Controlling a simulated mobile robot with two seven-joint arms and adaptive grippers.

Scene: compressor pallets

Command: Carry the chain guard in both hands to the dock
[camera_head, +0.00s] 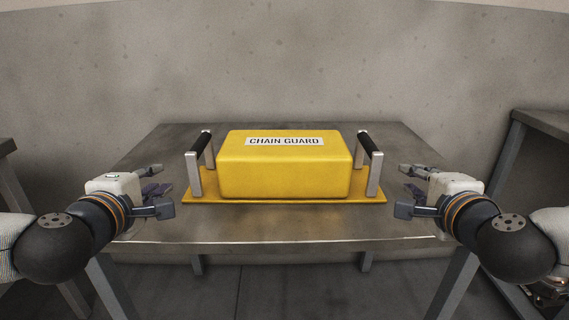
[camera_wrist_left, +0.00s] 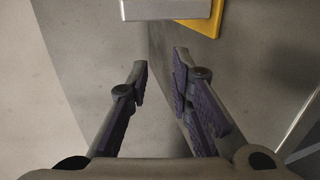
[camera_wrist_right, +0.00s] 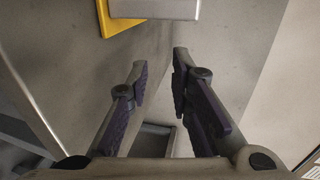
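The chain guard (camera_head: 284,172) is a yellow box with a "CHAIN GUARD" label on a flat yellow base, resting on the metal table. It has an upright metal handle with a black grip at each end: a left handle (camera_head: 200,162) and a right handle (camera_head: 370,162). My left gripper (camera_head: 164,188) is open and empty, apart from the left handle, whose metal (camera_wrist_left: 168,8) shows beyond the fingers in the left wrist view. My right gripper (camera_head: 404,189) is open and empty, apart from the right handle, whose metal (camera_wrist_right: 155,8) shows in the right wrist view.
The metal table (camera_head: 290,225) is bare around the chain guard. A grey wall (camera_head: 280,60) stands behind it. Other table-like structures show at the left edge (camera_head: 8,147) and right edge (camera_head: 548,122). I cannot identify a dock in these views.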

